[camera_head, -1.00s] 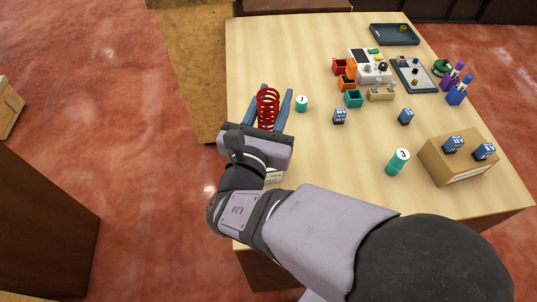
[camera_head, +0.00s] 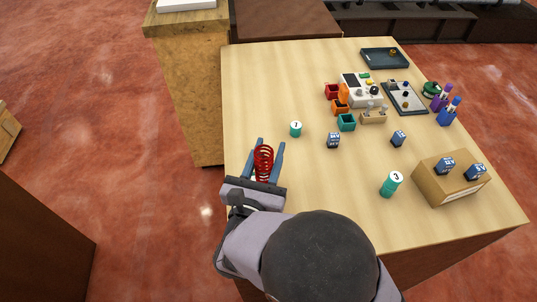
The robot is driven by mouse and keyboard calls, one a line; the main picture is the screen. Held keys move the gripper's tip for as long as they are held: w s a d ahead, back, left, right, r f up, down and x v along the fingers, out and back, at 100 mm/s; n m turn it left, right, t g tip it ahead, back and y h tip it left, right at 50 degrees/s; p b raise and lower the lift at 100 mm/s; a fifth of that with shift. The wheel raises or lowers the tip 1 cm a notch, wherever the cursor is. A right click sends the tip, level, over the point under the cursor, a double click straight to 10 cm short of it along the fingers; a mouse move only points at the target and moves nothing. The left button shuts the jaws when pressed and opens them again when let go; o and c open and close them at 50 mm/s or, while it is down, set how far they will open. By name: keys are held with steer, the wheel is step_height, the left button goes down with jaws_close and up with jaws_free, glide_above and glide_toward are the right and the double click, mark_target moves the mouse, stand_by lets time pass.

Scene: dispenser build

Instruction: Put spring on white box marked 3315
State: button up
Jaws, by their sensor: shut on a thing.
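The red coil spring (camera_head: 263,163) is between the two blue fingers of my gripper (camera_head: 269,158), at the left part of the table. The fingers are closed on it, and its coils rise between them. The wrist and arm cover the table area just in front of the spring. A box marked 3315 cannot be read in this view. A little white shows beside the spring between the fingers, but I cannot tell what it belongs to.
A teal cylinder marked 1 (camera_head: 296,129) stands just beyond my gripper. A teal cylinder marked 3 (camera_head: 391,184) and a cardboard box (camera_head: 450,184) with blue blocks stand at the right. Coloured bins and a white device (camera_head: 360,90) are farther back. The table's far left is clear.

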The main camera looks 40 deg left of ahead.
mark_target(262, 178)
steer(key=shift+f, duration=0.95)
steer(key=shift+f, duration=0.1)
steer(key=shift+f, duration=0.15)
steer(key=o, duration=1.1)
steer(key=shift+c, duration=0.2)
steer(key=shift+r, duration=0.2)
steer(key=shift+r, duration=0.15)
steer(key=b+v, duration=0.2)
steer(key=v, duration=0.5)
steer(key=shift+s+d, duration=0.1)
steer(key=shift+s, duration=0.15)
